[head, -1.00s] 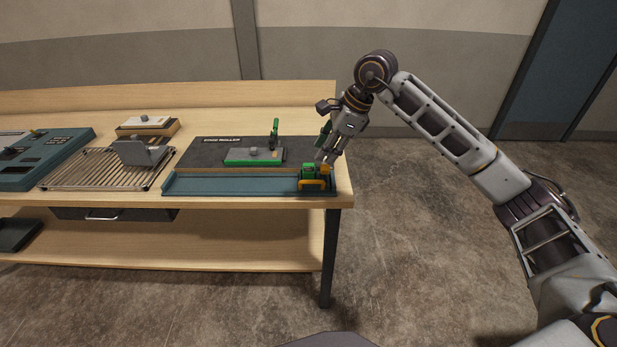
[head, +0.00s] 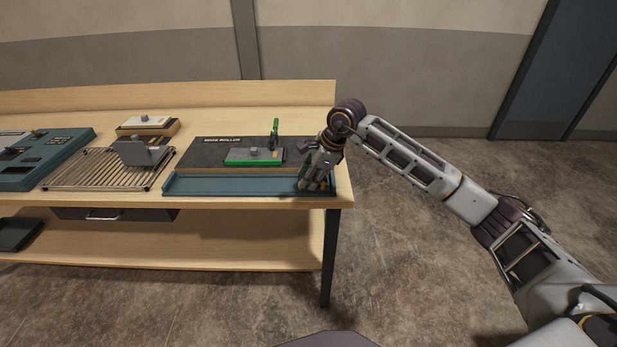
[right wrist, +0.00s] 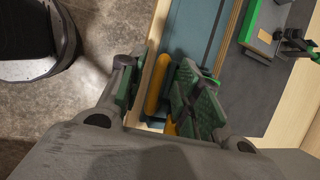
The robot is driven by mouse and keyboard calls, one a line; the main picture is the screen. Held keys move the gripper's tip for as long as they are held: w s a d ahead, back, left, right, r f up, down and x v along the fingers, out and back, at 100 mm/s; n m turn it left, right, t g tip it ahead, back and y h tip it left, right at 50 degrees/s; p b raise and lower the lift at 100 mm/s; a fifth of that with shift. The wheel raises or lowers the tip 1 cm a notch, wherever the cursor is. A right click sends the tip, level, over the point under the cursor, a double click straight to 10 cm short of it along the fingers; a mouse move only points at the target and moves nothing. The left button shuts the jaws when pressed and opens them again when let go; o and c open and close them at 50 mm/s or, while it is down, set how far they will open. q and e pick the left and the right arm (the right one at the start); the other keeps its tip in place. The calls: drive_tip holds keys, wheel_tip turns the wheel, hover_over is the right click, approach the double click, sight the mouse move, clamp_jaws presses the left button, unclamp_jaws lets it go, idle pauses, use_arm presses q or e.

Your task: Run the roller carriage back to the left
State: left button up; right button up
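The roller carriage sits at the right end of the teal track (head: 235,184) along the bench's front edge. In the head view it is mostly hidden behind my right gripper (head: 315,184). In the right wrist view, the carriage's yellow-orange handle (right wrist: 157,82) stands between the two green-padded fingers of my right gripper (right wrist: 161,76). The fingers are apart, with a visible gap between the handle and the left-hand finger. The right-hand finger hides part of the carriage. My left gripper is not in view.
Behind the track lies a dark board (head: 205,155) with a green-edged plate (head: 250,157) and an upright green-handled clamp (head: 275,135). A wire rack (head: 95,170) and a teal console (head: 60,155) stand farther left. The track left of my gripper is clear.

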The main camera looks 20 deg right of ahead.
drive_tip(key=shift+w+f, duration=0.1)
drive_tip(key=shift+f, duration=0.2)
drive_tip(key=shift+a, duration=0.1)
clamp_jaws()
